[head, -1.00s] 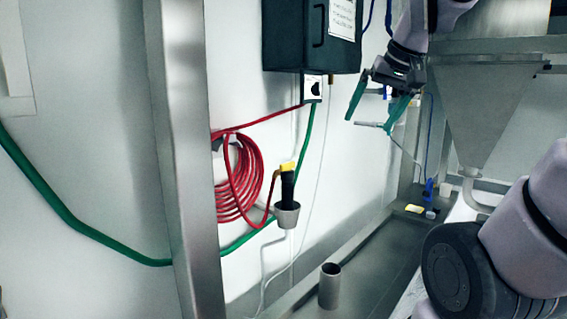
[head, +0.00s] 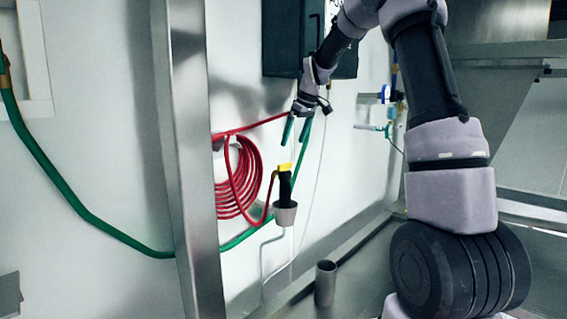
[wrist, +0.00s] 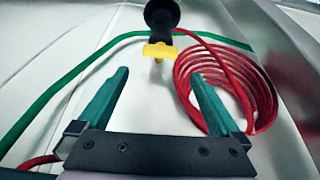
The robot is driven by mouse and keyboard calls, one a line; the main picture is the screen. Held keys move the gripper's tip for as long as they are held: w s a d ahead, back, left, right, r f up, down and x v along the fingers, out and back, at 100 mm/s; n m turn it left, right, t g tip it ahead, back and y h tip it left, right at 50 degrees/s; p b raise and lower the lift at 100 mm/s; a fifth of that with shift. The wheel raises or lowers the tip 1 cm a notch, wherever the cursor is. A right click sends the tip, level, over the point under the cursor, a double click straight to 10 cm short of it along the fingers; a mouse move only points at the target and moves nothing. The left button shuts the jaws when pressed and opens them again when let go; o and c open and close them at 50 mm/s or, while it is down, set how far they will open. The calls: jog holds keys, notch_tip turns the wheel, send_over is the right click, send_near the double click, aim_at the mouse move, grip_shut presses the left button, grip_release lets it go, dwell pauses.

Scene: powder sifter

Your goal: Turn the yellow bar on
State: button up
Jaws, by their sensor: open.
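The yellow bar (head: 284,167) sits at the top of a black handle (head: 285,186) standing upright in a grey cup (head: 285,214) on the wall. The bar also shows in the wrist view (wrist: 160,50), just beyond my fingertips and roughly centred between them. My gripper (head: 297,129) is open and empty, with green fingers pointing down, a little above and right of the bar in the head view. The bar is apart from both fingers. The handle shows dark behind the bar in the wrist view (wrist: 161,14).
A coiled red hose (head: 238,180) hangs left of the cup. A green hose (head: 75,215) runs along the wall. A dark cabinet (head: 285,40) is above, a steel post (head: 180,150) to the left. A metal cylinder (head: 326,283) stands below. A blue valve (head: 386,94) is at right.

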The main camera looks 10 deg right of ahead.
aim_at(286, 163)
jog(key=x, duration=0.9)
jog(key=shift+f, duration=0.45)
jog(key=c, duration=1.1)
jog(key=shift+c, duration=0.2)
